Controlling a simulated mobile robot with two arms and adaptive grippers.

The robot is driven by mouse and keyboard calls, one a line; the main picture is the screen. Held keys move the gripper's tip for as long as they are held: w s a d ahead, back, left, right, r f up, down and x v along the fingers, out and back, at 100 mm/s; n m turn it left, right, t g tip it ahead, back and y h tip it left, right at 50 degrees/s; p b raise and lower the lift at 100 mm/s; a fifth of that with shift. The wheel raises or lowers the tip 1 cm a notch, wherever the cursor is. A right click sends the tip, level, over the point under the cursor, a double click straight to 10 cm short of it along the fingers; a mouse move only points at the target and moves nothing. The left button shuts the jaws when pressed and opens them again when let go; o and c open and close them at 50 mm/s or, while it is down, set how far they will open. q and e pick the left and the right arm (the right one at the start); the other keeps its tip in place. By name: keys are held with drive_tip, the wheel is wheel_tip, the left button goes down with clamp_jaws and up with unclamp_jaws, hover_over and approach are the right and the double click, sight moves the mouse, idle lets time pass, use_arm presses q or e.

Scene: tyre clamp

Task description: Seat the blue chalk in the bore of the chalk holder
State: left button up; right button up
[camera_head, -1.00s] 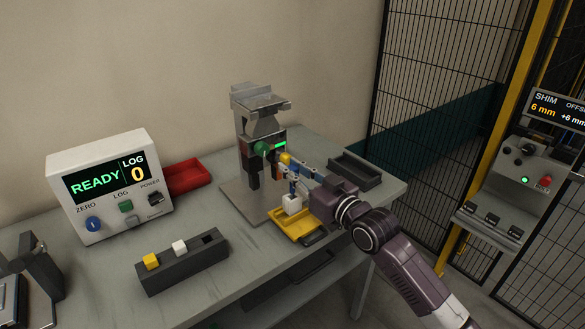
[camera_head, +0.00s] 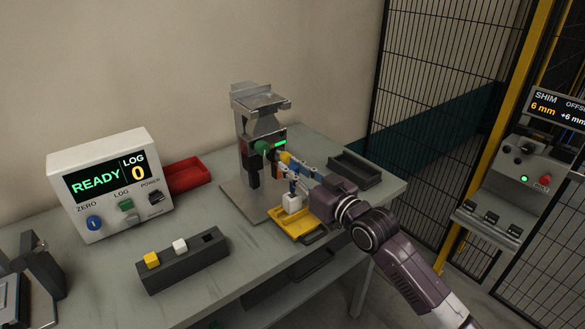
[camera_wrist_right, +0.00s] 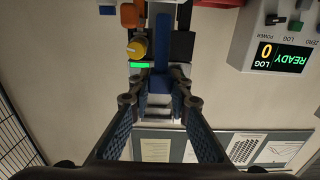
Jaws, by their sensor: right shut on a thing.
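My right gripper (camera_head: 300,172) is shut on the blue chalk (camera_head: 292,187), which stands roughly upright. The chalk also shows between the fingers in the right wrist view (camera_wrist_right: 160,72). A small white block (camera_head: 292,203), which looks like the chalk holder, is directly below the chalk on a yellow tray (camera_head: 306,229). The chalk's lower end meets the top of the white block in the head view. I cannot tell whether it is inside the bore, as the bore is hidden. My left gripper is not in view.
A grey clamp stand (camera_head: 250,135) with a yellow knob (camera_head: 285,157) rises just behind my gripper. A dark rack (camera_head: 182,268) holds a yellow and a white cube. A red tray (camera_head: 187,176), a dark tray (camera_head: 354,168) and a READY display box (camera_head: 107,190) stand around.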

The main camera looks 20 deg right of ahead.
sight(294, 191)
drive_tip(key=shift+f+b, duration=1.95)
drive_tip(key=shift+f, duration=1.35)
drive_tip(key=o, duration=1)
drive_tip(key=v, duration=1.2)
